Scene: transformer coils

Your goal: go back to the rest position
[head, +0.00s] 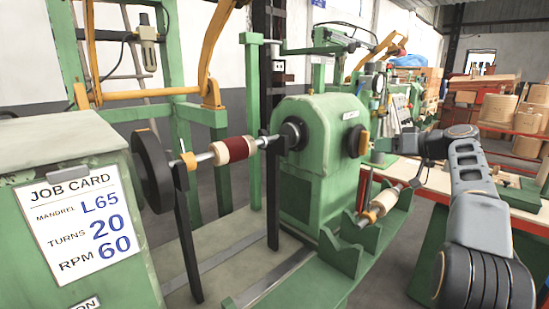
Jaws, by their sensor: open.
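My arm rises at the right, and its dark wrist reaches left to my gripper (388,147), which is small in view beside the green headstock. It is open, and I see nothing held in it. A mandrel with a dark red wound coil (235,149) is mounted level between the black faceplate (152,171) and the headstock spindle (292,135). Another mandrel with a pale bobbin (383,203) lies tilted on the green cradle rack (345,258), below my gripper and apart from it.
A job card (84,222) on the left green cabinet reads mandrel L65, turns 20, RPM 60. The green headstock (318,175) stands left of my gripper. A workbench (510,192) is behind my arm.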

